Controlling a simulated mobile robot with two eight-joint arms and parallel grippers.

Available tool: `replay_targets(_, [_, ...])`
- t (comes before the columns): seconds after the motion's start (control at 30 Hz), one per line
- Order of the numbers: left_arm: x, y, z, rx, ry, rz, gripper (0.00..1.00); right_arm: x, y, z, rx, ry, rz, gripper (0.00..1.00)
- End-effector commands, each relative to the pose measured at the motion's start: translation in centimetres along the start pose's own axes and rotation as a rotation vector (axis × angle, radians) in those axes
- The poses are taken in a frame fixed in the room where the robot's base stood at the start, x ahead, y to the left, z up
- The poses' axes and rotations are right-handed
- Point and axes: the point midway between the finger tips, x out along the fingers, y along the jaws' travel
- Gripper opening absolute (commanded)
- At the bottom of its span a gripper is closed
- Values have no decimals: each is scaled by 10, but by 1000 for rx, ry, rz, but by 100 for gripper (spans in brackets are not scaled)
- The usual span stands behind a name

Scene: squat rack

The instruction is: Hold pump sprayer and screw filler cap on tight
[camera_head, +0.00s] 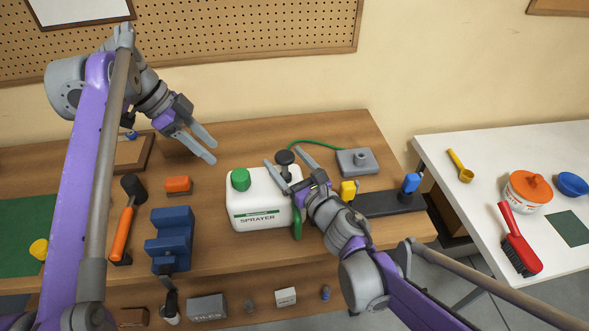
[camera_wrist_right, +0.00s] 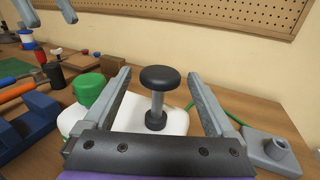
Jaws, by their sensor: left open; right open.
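The white pump sprayer (camera_head: 258,204) stands upright on the wooden bench; its white top also shows in the right wrist view (camera_wrist_right: 172,119). Its green filler cap (camera_head: 240,179) sits on the left of the top and also shows in the right wrist view (camera_wrist_right: 89,89); I cannot tell how tight it is. A black pump knob (camera_head: 285,157) on a grey rod rises from the top. My right gripper (camera_head: 288,156) is open, its fingers either side of the pump knob (camera_wrist_right: 160,78), apart from it. My left gripper (camera_head: 213,151) is open and empty, above the bench behind and left of the sprayer.
A grey block with a green hose (camera_head: 357,162) and a black tray (camera_head: 388,204) are at right. A white table (camera_head: 480,205) stands further right.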

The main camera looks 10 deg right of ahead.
Motion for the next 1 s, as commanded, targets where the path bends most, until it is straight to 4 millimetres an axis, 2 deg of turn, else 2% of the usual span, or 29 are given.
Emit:
replay_targets(0.33, [0,0,0,0,0,0,50,4,0,0,1,0,0,89])
replay_targets(0.8, [0,0,0,0,0,0,50,3,0,0,1,0,0,4])
replay_targets(0.83, [0,0,0,0,0,0,50,3,0,0,1,0,0,0])
replay_targets(1.0, [0,0,0,0,0,0,50,3,0,0,1,0,0,0])
